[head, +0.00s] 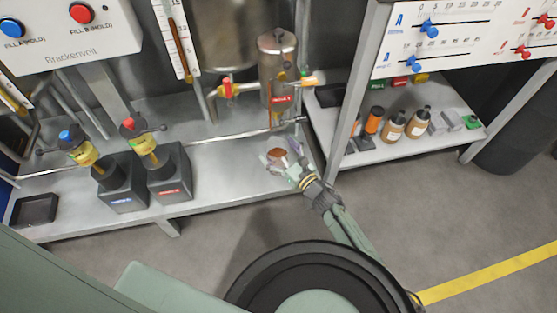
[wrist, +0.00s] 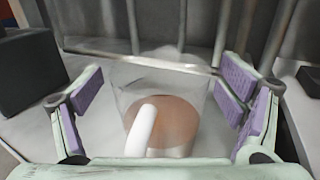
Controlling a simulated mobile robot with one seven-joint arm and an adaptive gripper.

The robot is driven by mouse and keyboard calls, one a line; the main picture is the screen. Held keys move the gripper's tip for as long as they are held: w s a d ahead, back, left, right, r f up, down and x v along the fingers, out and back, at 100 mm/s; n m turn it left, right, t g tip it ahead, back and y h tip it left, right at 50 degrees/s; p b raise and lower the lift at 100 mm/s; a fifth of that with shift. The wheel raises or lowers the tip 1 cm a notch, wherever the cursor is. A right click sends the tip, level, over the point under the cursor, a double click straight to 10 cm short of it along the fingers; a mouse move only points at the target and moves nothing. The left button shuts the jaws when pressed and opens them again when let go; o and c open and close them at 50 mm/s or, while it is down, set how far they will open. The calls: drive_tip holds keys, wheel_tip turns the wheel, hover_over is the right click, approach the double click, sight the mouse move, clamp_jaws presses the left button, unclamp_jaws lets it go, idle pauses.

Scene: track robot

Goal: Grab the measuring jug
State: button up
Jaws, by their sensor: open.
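The measuring jug (wrist: 190,95) is a clear vessel with brownish-orange contents low inside it and a white handle (wrist: 141,128) facing the wrist camera. It stands on the grey metal bench; in the head view the jug (head: 277,157) shows small near the bench's right end. My gripper (wrist: 160,98) is open, with purple-padded fingers on the left and right of the jug. A gap shows between the left pads and the jug. The right pads look close to its wall; I cannot tell if they touch. In the head view my gripper (head: 289,162) partly covers the jug.
A metal pipe (head: 225,139) runs along the bench behind the jug. Two dark containers (head: 170,175) stand to the left. A steel tank (head: 278,65) stands behind. On the right, a shelf (head: 385,152) holds several bottles and blocks, with a frame post between.

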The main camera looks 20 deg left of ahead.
drive_tip(key=c, duration=2)
drive_tip(key=shift+c, duration=0.2)
drive_tip(key=shift+r, duration=0.2)
